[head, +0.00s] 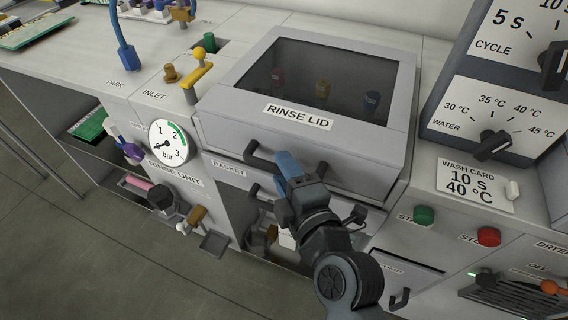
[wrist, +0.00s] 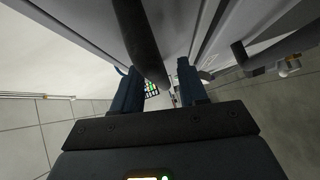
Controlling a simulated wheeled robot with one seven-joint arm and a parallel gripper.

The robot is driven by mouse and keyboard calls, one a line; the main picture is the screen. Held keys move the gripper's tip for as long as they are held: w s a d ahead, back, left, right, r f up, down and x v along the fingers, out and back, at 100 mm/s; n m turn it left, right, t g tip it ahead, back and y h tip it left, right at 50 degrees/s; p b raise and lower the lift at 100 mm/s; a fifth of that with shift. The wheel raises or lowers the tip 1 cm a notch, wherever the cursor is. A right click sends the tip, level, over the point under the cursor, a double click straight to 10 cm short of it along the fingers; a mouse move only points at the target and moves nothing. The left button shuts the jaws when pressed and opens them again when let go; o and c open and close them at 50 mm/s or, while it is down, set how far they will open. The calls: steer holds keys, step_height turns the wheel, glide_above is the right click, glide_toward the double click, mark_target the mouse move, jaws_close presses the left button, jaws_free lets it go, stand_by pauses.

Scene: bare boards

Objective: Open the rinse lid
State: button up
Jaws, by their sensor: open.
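The rinse lid (head: 300,110) is a grey cover with a dark window and a "RINSE LID" label, and it looks shut on the counter. Its dark bar handle (head: 262,160) runs along the front, partly hidden behind my gripper. My gripper (head: 287,163) is at the middle of this handle in the head view, with its blue fingers pointing up at it. In the wrist view the fingers are apart and a dark bar (wrist: 140,42) extends down between them. I cannot tell whether either finger touches it.
Below the lid is the basket compartment with another dark handle (head: 254,194). A yellow-handled inlet valve (head: 197,76) and a pressure gauge (head: 168,142) are to the left. Green (head: 424,215) and red (head: 488,237) buttons and a control panel (head: 500,110) are to the right.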

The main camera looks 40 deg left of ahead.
steer(key=shift+w+a+f, duration=0.1)
steer(key=shift+w+a, duration=0.15)
steer(key=shift+a, duration=0.2)
jaws_close()
stand_by(0.4)
